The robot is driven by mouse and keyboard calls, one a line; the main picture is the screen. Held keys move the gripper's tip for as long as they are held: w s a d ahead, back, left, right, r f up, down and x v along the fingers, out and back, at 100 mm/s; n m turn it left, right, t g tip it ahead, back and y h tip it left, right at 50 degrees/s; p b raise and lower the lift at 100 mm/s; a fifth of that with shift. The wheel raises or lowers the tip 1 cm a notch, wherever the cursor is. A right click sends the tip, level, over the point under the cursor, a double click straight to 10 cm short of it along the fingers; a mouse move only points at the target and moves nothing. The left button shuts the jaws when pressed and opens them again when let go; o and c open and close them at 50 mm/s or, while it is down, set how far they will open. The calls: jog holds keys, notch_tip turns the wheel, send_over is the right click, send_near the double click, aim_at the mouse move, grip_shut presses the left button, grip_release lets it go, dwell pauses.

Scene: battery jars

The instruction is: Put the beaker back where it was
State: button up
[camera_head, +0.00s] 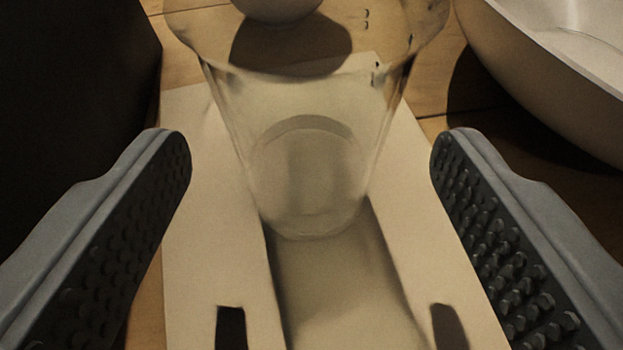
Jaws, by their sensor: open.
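A clear glass beaker (310,150) stands upright in the middle of the view, wider at its rim than at its base. Its base rests over a pale sheet (205,200) on the wooden table. My gripper (310,150) is open, with one dark studded finger on each side of the beaker. Neither finger touches the glass; a gap shows on both sides. The beaker's upper rim is partly cut off by the top edge of the picture.
A dark block (70,90) fills the left side. A large pale bowl (545,65) stands at the upper right. A small round object (277,8) shows at the top, behind or through the beaker's rim. Wooden table (425,95) shows between them.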

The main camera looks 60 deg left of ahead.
jog(key=v, duration=0.7)
jog(key=shift+s+d+r, duration=0.1)
jog(key=shift+s+d, duration=0.05)
jog(key=shift+d, duration=0.1)
jog(key=s+d+r+m+t+h, duration=0.3)
jog(key=s+r+t, duration=0.15)
jog(key=r, duration=0.55)
jog(key=s+d+r+m+t+h, duration=0.25)
jog(key=r+t, duration=0.35)
jog(key=r, duration=0.5)
jog(key=s+d+r+m+h, duration=0.1)
jog(key=s+d+m+h, duration=0.2)
jog(key=s, duration=0.8)
jog(key=s+d+r+m+h, duration=0.2)
jog(key=s+m+h, duration=0.1)
jog(key=s, duration=0.8)
jog(key=shift+d, duration=0.35)
